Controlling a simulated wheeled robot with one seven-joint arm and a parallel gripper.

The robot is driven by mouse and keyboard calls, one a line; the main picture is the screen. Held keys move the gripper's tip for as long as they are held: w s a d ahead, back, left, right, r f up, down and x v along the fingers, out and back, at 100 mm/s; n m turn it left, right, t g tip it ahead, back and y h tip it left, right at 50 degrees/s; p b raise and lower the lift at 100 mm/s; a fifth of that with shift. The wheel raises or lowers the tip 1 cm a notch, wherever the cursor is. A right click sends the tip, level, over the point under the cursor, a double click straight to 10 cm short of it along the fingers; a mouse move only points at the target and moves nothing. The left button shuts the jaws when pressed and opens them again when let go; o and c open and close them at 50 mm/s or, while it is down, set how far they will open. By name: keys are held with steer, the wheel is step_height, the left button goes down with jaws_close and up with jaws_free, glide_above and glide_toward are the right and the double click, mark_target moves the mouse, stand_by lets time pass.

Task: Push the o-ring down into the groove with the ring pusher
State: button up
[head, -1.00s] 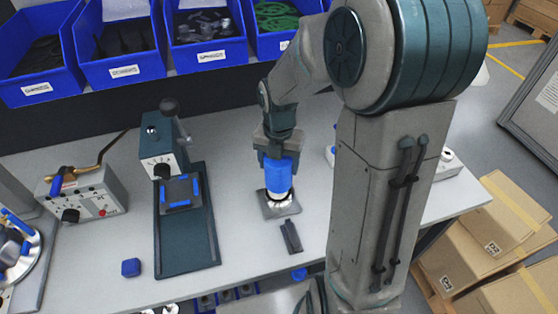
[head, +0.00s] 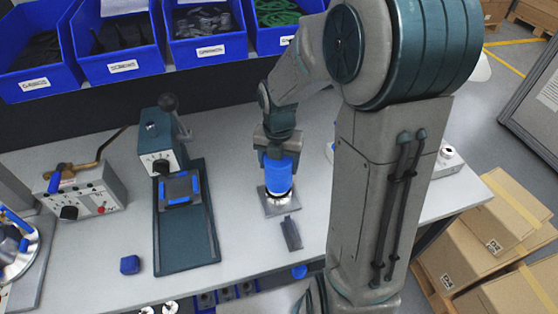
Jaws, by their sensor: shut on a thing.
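My gripper (head: 273,155) points down and is shut on a blue cylindrical ring pusher (head: 278,175). The pusher stands upright over a round silver metal housing (head: 279,198), which sits on a flat grey plate on the bench. A dark band shows at the pusher's lower edge, just above the housing. I cannot tell whether it is the o-ring or shadow, or whether pusher and housing touch. The groove is hidden.
A dark grey slotted block (head: 291,233) lies just in front of the housing. A press-like fixture (head: 186,215) stands to the left, with a small blue block (head: 130,264) near it. Blue bins (head: 206,50) line the back. A grey control box (head: 85,195) is at far left.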

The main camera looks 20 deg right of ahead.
steer(key=shift+f+b, duration=1.2)
steer(key=shift+f, duration=0.85)
steer(key=shift+r, duration=0.1)
steer(key=shift+r+p, duration=4.15)
steer(key=shift+r, duration=0.25)
steer(key=shift+r+p, duration=0.6)
steer(key=shift+r, duration=0.9)
